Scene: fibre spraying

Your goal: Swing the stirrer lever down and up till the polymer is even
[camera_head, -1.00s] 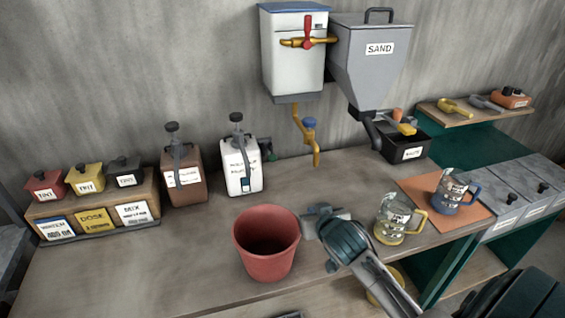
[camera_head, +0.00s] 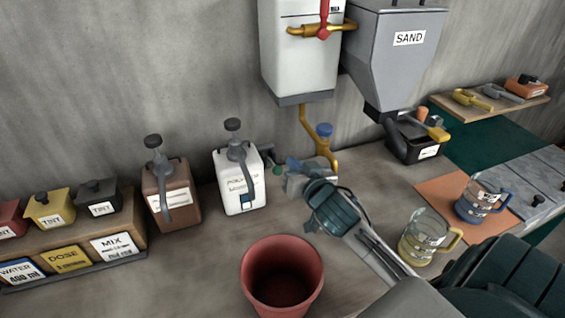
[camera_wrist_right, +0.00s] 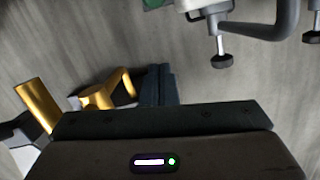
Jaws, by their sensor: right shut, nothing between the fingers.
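The white polymer container (camera_head: 240,185) stands on the bench near the wall, with a dark pump top and a grey spout. A small lever with a green knob (camera_head: 277,170) sticks out at its right side, and I take this as the stirrer lever. A green piece (camera_wrist_right: 154,4) shows at the top edge of the right wrist view. My right gripper (camera_head: 292,166) is just right of the knob; its fingers (camera_wrist_right: 160,86) are closed together with nothing between them. I cannot tell whether they touch the lever. The polymer inside is hidden. My left gripper is out of view.
A red bucket (camera_head: 283,285) stands in front. The brass water tap (camera_head: 325,145) hangs close behind my right gripper, below the white tank (camera_head: 295,60). A brown container (camera_head: 170,195) stands left; jugs with yellow (camera_head: 425,240) and blue (camera_head: 478,200) handles stand right.

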